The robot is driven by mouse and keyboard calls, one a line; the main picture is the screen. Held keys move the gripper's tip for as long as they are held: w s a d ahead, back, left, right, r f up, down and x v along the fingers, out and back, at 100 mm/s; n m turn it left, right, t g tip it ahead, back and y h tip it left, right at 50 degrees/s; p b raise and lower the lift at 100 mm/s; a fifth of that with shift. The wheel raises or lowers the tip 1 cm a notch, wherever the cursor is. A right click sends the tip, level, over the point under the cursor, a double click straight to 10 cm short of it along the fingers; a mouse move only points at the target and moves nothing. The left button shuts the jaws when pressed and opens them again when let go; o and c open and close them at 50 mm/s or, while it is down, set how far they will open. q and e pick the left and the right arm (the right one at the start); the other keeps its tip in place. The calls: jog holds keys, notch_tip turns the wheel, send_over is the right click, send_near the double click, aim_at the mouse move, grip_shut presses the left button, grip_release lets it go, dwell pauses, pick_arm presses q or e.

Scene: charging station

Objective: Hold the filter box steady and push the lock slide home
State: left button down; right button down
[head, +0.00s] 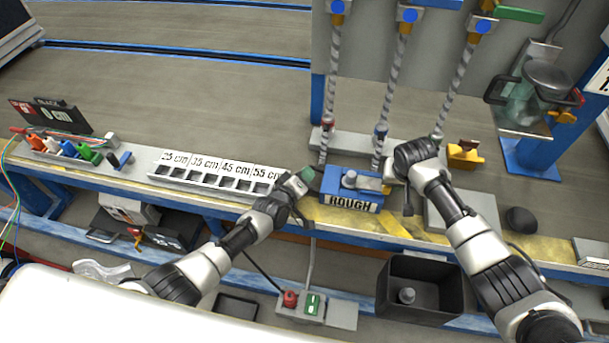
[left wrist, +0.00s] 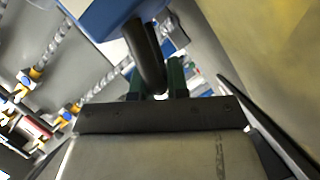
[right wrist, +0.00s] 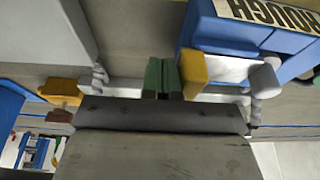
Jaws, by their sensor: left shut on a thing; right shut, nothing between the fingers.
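The blue filter box (head: 338,196), marked ROUGH, stands on the bench's front edge. It also shows in the left wrist view (left wrist: 105,15) and right wrist view (right wrist: 220,30). My left gripper (left wrist: 158,80) is shut on the black curved handle (left wrist: 146,55) at the box's left side. The lock slide's yellow end (right wrist: 194,74) sticks out on the box's right side, by a pale plate. My right gripper (right wrist: 163,78) is shut and empty, its green fingertips right beside the yellow end. Whether they touch it I cannot tell. The right hand partly hides this spot in the head view.
A labelled slotted rack (head: 215,172) lies left of the box. Twisted columns (head: 395,85) rise behind it. A yellow block (head: 464,156) and a dark rounded thing (head: 521,219) are to the right. A black bin (head: 425,285) sits below the bench front.

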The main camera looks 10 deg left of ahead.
pick_arm(q)
jog(key=shift+f, duration=0.1)
pick_arm(e)
jog(key=shift+d, duration=0.95)
jog(key=w+v, duration=0.2)
jog(key=v, duration=0.5)
jog(key=shift+s+r, duration=0.2)
jog(key=shift+r, duration=0.4)
pick_arm(q)
jog(key=c, duration=1)
grip_release()
jog(key=shift+c, duration=0.2)
jog(key=shift+s, duration=0.1)
